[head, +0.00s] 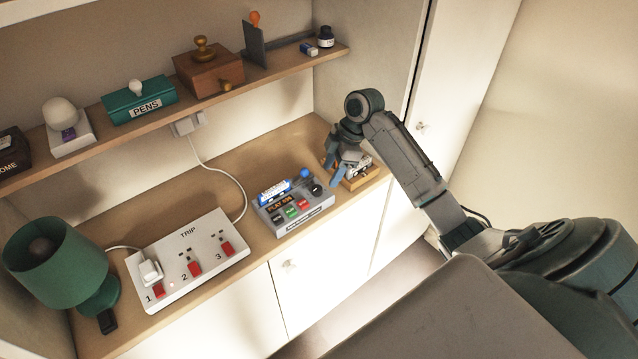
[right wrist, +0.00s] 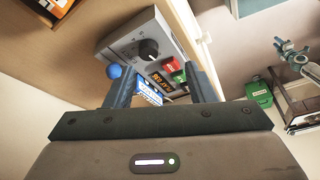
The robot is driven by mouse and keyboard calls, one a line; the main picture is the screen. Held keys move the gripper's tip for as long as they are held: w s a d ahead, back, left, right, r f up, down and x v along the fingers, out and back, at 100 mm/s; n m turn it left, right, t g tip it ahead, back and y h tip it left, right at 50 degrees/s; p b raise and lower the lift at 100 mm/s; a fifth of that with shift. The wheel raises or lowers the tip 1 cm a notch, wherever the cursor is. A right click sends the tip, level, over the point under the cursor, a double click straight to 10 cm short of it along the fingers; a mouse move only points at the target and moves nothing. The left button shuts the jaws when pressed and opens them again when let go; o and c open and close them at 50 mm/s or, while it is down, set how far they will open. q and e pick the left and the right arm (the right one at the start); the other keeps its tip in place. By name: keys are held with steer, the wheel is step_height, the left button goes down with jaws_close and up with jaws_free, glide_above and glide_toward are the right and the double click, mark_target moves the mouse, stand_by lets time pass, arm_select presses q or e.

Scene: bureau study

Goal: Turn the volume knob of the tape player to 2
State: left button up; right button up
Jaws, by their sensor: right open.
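The grey tape player (head: 290,208) stands on the desk, with a black volume knob (head: 315,189), coloured buttons, a blue cassette (head: 274,192) and a blue ball (head: 305,173). My right gripper (head: 335,177) is open and empty just right of the player, close to the knob. In the right wrist view the knob (right wrist: 148,50) shows beyond and between the open fingers (right wrist: 158,72), apart from them. The number at its pointer is too small to read. A small jointed shape (right wrist: 292,54) at the right edge looks like my left gripper; its jaws are unclear.
A white power strip (head: 188,258) and a green lamp (head: 55,262) stand left of the player. A small wooden tray (head: 362,181) lies behind my right gripper. A shelf (head: 215,95) with boxes and stamps runs above. Bare desk shows behind the player.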

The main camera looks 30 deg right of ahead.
mark_target(317, 188)
steer(key=shift+n+y, duration=0.3)
steer(key=shift+n, duration=0.1)
steer(key=w+f+p, duration=0.1)
steer(key=f, duration=0.1)
steer(key=a+f+p, duration=0.1)
steer(key=f, duration=0.1)
steer(key=w+a+f+p, duration=0.1)
steer(key=p, duration=0.1)
steer(key=shift+w+f, duration=0.3)
steer(key=shift+f, duration=0.1)
steer(key=shift+w+a+f, duration=0.1)
steer(key=shift+a+f, duration=0.05)
steer(key=shift+f, duration=0.5)
steer(key=c, duration=1)
